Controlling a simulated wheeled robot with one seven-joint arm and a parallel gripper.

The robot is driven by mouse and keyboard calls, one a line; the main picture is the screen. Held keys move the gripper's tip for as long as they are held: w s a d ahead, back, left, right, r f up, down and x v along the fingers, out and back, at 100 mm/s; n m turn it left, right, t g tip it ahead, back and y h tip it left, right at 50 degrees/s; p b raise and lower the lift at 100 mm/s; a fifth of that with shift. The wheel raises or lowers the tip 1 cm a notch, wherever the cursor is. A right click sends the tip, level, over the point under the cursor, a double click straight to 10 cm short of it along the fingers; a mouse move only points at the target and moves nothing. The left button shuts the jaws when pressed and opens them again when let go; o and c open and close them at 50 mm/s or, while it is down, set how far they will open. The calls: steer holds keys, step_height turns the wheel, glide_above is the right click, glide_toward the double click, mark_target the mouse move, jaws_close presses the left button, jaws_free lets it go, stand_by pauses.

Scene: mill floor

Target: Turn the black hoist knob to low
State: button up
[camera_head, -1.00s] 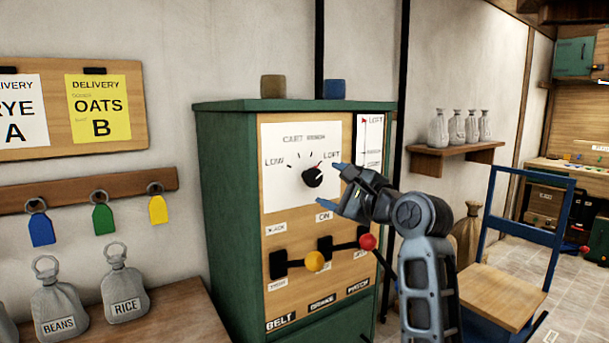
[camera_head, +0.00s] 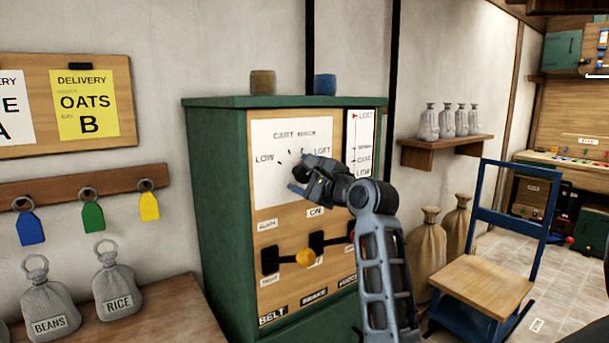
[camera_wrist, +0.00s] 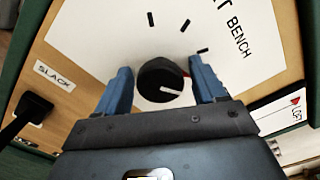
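The black hoist knob (camera_wrist: 158,76) is on the white dial panel (camera_head: 282,139) of the green cabinet (camera_head: 222,195). The panel reads LOW at the left and LOFT at the right, with tick marks between. In the wrist view the knob sits between the two blue fingers of my gripper (camera_wrist: 162,68). The fingers are apart, with a gap visible on at least the left side. A white pointer line shows on the knob's face, and a bit of red shows behind its edge. In the head view my gripper (camera_head: 298,177) covers most of the knob.
Below the dial, a yellow-knobbed lever (camera_head: 305,257) stands out from the cabinet, and a red-knobbed one is mostly hidden behind my arm. A hoist scale (camera_head: 361,140) is right of the dial.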

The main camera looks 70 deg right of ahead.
steer(key=c, duration=0.9)
